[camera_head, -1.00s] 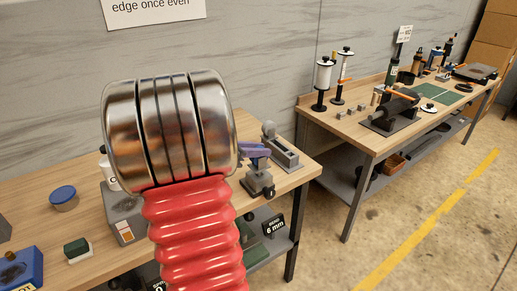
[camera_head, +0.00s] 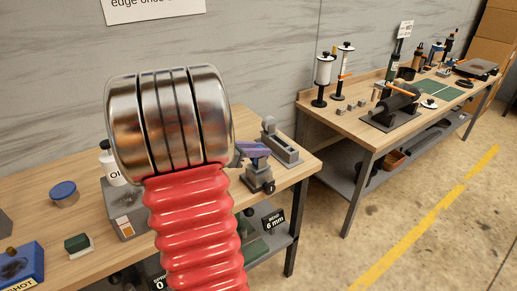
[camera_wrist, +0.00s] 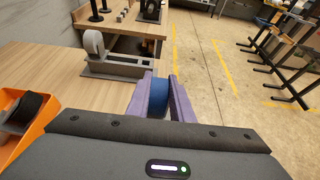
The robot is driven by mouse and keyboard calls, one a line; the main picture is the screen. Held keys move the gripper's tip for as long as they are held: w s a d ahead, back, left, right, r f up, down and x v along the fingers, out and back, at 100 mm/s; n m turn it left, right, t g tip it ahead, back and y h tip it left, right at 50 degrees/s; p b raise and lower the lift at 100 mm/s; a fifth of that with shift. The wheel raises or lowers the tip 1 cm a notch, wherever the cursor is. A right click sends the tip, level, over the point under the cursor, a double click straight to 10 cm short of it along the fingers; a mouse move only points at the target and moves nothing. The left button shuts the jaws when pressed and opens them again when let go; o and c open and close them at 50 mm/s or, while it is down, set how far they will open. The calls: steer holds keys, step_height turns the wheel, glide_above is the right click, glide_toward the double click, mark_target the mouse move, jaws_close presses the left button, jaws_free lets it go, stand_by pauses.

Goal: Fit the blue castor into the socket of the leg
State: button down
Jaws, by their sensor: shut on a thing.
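My gripper (camera_wrist: 160,98) has purple fingers. It is shut on the blue castor (camera_wrist: 157,104), which shows as a dark blue round part between them. In the head view my gripper (camera_head: 256,149) is at the right end of the near bench, and the castor cannot be made out there. A small grey stand (camera_head: 258,178) with a dark round end is just below the fingers, near the bench edge. I cannot tell whether it holds the leg or touches the castor. The socket is not visible in either view.
A grey fixture (camera_head: 281,147) with an upright pale wheel stands behind my gripper; it also shows in the wrist view (camera_wrist: 110,66). An orange bin (camera_wrist: 45,128) with black parts is at left. A second bench (camera_head: 345,125) stands farther right, across a gap.

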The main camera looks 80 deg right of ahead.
steer(key=shift+f, duration=0.55)
steer(key=c, duration=1.5)
jaws_free()
steer(key=shift+a, duration=0.1)
steer(key=v, duration=1.3)
steer(key=shift+w+a+r, duration=0.1)
steer(key=shift+w+a, duration=0.05)
steer(key=shift+w, duration=0.15)
